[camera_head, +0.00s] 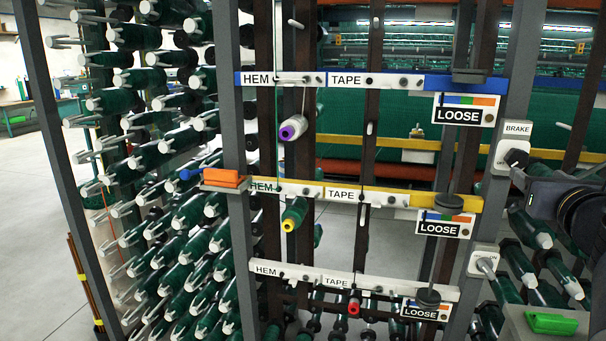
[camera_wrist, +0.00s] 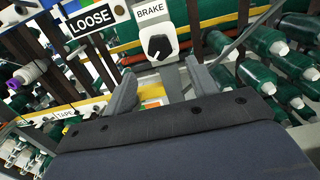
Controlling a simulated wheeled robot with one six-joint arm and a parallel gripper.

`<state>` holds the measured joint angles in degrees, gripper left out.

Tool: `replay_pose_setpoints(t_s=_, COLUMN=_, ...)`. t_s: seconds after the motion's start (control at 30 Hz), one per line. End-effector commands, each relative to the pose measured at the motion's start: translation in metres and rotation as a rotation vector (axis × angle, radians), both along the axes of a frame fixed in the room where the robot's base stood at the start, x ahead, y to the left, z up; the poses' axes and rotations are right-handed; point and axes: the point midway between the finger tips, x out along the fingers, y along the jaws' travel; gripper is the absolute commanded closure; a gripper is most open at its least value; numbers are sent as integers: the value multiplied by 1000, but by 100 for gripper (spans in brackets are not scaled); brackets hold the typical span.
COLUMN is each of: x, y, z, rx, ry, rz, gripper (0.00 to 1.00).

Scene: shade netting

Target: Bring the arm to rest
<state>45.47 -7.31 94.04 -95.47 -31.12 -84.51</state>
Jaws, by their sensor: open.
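My gripper (camera_wrist: 160,70) is open in the wrist view, its two grey fingers apart with nothing held between them. Beyond the fingertips is a white BRAKE box (camera_wrist: 154,32) with a black rotary knob (camera_wrist: 158,46). I cannot tell whether a finger touches it. In the head view, part of my dark arm (camera_head: 580,212) shows at the right edge, close to the same BRAKE box (camera_head: 517,131). My fingers are not clear in that view.
A rack of green spools (camera_head: 150,150) stands at left. Blue, yellow and white rails (camera_head: 300,268) carry HEM and TAPE labels, with LOOSE plates (camera_head: 464,110) at right. A second switch box (camera_head: 482,262) is lower on the post. An orange block (camera_head: 222,178) sits on a shelf. Open floor (camera_head: 45,230) shows at far left.

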Motion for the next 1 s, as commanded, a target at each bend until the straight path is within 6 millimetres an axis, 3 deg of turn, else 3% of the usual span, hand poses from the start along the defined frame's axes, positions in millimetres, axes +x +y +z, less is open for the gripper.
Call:
replay_pose_setpoints(t_s=0.07, x=-14, y=3, z=1, rx=-1, ry=-1, rz=-4, gripper=45)
replay_pose_setpoints(t_s=0.73, x=96, y=-24, z=-1, rx=1, ry=1, rz=2, gripper=45)
replay_pose_setpoints(t_s=1.0, x=92, y=-23, z=4, rx=365, ry=-94, rz=-1, gripper=45)
